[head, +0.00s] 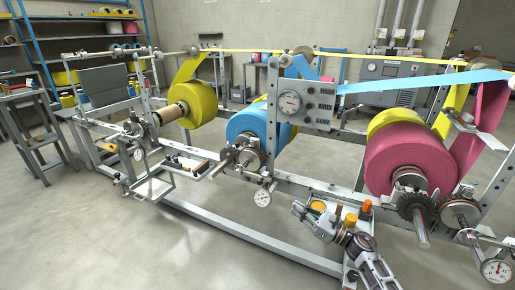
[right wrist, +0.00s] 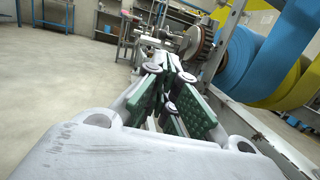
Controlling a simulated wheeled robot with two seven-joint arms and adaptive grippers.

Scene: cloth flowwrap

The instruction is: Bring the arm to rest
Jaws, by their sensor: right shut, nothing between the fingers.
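My right arm comes in from the bottom of the head view, and its right gripper (head: 299,208) points up and left, in front of the machine's lower rail. In the right wrist view the gripper (right wrist: 175,68) shows its green-padded fingers drawn together, with nothing held between them. The gripper appears apart from the blue roll (head: 247,125) and its spindle; the exact gap is hard to judge. My left gripper is in neither view.
The machine frame carries a yellow roll (head: 192,104) and a pink roll (head: 408,158). A dial gauge (head: 262,198) hangs close to the right gripper. A small tray (head: 190,164) juts out at the left. The floor (head: 150,245) in front is clear.

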